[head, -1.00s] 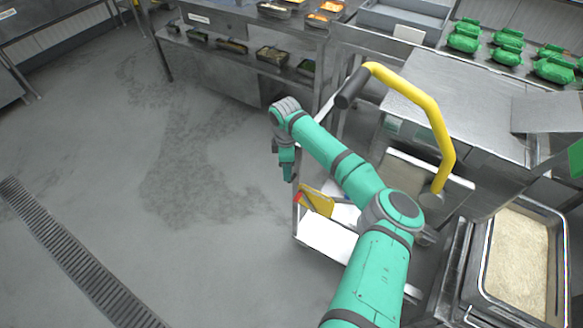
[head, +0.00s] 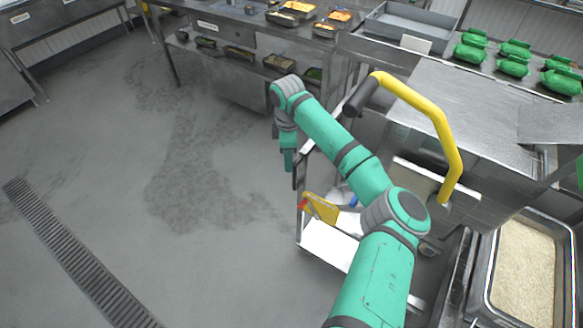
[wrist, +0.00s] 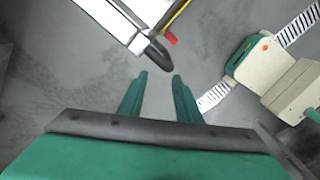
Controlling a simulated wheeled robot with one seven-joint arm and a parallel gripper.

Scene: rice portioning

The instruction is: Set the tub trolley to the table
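A low trolley with a white deck (head: 330,245) stands left of the steel counter, partly hidden behind my arm. My gripper (head: 287,160) hangs by the trolley's upper left end, over the floor. In the wrist view, my gripper (wrist: 159,78) has its two green fingers apart with only floor between them. The steel table (head: 235,45) with food pans stands behind the trolley.
A tub of rice (head: 525,270) stands at the right. Green packs (head: 512,58) lie on the back right counter. The floor at left is open, with a drain grate (head: 75,255).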

